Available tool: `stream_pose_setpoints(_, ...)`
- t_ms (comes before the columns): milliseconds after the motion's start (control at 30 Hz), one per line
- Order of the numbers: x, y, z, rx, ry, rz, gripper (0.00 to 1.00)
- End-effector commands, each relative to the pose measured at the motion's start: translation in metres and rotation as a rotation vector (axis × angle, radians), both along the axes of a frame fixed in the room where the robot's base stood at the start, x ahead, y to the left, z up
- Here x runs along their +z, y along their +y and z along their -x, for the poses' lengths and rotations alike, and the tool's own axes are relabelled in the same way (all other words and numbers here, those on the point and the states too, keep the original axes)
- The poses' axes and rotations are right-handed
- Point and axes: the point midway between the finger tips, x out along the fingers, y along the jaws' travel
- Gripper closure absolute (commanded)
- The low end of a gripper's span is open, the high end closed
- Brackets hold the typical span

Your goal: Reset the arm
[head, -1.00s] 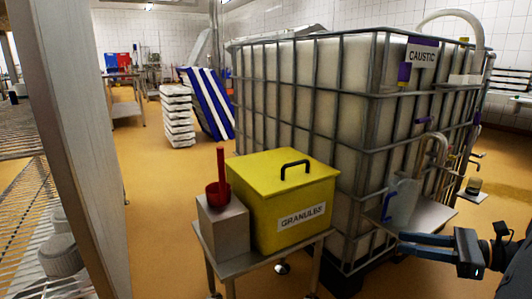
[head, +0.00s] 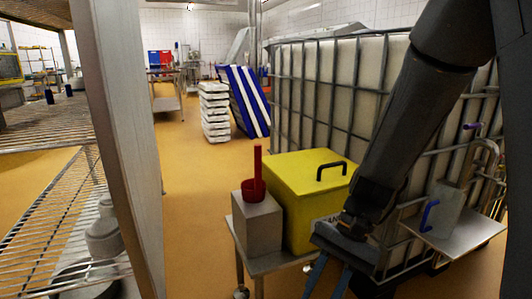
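My arm comes down from the upper right in the head view, with the dark wrist in front of the yellow granules bin (head: 300,185) and the caged tank. My gripper (head: 330,284) points downward at the bottom of the view, in front of the small steel table. Its two blue fingers are apart with nothing seen between them, so it looks open; the tips run close to or past the lower edge of the picture.
The caged caustic tank (head: 330,85) stands behind my arm. A jug with a blue handle (head: 440,208) is on a steel shelf (head: 462,240) at right. A red scoop (head: 254,188) rests on a grey block (head: 257,225). A wire rack (head: 50,205) stands left; the floor (head: 185,190) between is open.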

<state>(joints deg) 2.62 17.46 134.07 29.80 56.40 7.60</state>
Motion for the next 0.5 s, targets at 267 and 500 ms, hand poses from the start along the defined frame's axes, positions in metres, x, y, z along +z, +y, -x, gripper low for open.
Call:
stream_pose_setpoints(267, 0.004, 0.051, 0.038, 0.477, -0.228, 0.113, 0.71)
stream_pose_setpoints(500, 0.010, 0.083, 0.059, 0.801, -0.411, 0.145, 0.71)
